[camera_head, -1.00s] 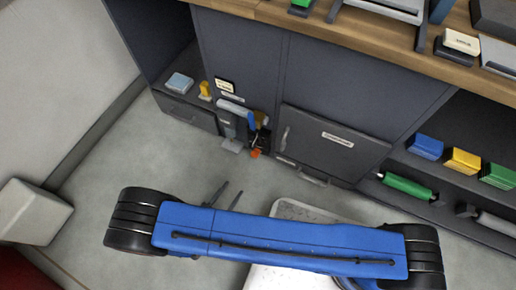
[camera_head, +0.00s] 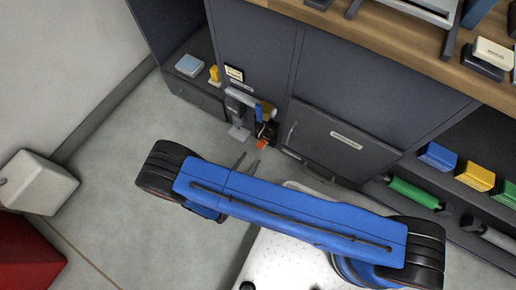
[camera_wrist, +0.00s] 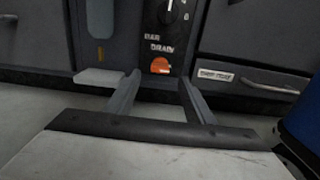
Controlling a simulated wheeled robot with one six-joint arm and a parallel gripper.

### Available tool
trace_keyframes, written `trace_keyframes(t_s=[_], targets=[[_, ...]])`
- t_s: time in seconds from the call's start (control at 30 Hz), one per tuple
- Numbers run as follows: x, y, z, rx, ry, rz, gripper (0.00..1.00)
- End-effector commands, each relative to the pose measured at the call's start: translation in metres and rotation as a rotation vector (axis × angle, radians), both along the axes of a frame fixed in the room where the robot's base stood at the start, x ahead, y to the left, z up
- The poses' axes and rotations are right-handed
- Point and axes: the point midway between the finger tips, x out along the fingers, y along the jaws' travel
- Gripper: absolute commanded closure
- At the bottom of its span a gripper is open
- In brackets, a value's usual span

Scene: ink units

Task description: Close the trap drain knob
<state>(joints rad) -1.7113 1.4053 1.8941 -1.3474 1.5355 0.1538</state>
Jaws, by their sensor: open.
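The orange drain knob (camera_wrist: 160,65) sits low on a dark panel under the word DRAIN in the wrist view. In the head view the orange knob (camera_head: 262,144) shows at the foot of the cabinet. My gripper (camera_wrist: 158,82) is open and empty, its two fingers pointing toward the panel with the knob between and beyond their tips. The fingers do not seem to touch it. In the head view my gripper (camera_head: 249,158) is just below the knob.
A black dial (camera_wrist: 168,12) with numbers is above the knob. A grey ledge (camera_wrist: 100,76) juts out at its left. Open grey floor (camera_head: 110,165) lies left of my arm.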

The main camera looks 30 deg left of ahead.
Motion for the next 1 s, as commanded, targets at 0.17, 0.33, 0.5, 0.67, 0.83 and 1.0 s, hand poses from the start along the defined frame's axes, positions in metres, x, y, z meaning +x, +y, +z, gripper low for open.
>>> trace_keyframes(t_s=[0.17, 0.33, 0.5, 0.67, 0.83, 1.0], targets=[[0.031, -0.004, 0.0, -0.001, -0.001, -0.004, 0.52], [0.055, -0.005, 0.0, -0.001, -0.001, -0.002, 0.52], [0.07, -0.006, 0.0, 0.0, 0.0, 0.0, 0.52], [0.075, -0.007, 0.0, 0.0, 0.0, 0.0, 0.52], [0.076, -0.007, 0.0, 0.0, 0.0, 0.0, 0.52], [0.075, -0.007, 0.0, 0.0, 0.0, 0.0, 0.73]])
